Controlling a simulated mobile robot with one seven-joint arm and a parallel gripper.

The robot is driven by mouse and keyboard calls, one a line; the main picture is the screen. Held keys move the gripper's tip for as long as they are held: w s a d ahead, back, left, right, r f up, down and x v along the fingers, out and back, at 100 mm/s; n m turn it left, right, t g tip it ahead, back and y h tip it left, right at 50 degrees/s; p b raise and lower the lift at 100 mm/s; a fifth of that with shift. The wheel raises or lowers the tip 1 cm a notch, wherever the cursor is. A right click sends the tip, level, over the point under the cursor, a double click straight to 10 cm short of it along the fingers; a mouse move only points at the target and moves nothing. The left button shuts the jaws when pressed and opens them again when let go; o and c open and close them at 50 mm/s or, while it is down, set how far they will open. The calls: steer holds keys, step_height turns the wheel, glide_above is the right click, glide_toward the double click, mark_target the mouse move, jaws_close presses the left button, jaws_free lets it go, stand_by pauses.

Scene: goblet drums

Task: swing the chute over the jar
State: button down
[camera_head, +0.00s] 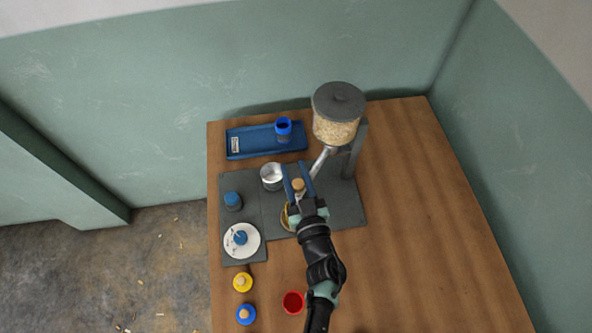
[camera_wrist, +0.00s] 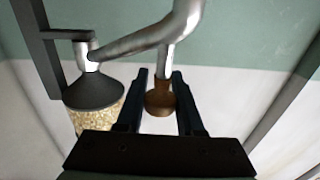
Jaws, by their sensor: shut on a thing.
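The chute (camera_head: 320,161) is a grey metal pipe sloping from the grain hopper (camera_head: 337,128) toward the front left. A brown wooden knob (camera_head: 298,184) sits on it. My gripper (camera_head: 299,170) is shut on this knob. In the wrist view the knob (camera_wrist: 160,98) is between my two fingers (camera_wrist: 161,82), with the bent pipe (camera_wrist: 150,38) beside it. An open silver container (camera_head: 271,177), apparently the jar, stands left of my fingers. A round yellowish-rimmed thing (camera_head: 285,217) is partly hidden under my gripper. The chute's outlet is hard to make out.
A dark grey mat (camera_head: 345,210) lies under these things. A blue tray (camera_head: 255,142) with a blue cup (camera_head: 283,128) is behind. A blue-topped jar (camera_head: 232,201) and white disc (camera_head: 250,247) stand left. A red cup (camera_head: 293,302) is in front. The table's right side is clear.

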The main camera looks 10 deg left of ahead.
steer(key=shift+d, duration=0.1)
steer(key=c, duration=0.5)
jaws_free()
steer(key=shift+c, duration=0.2)
steer(key=b+v, duration=0.1)
steer(key=v, duration=1.2)
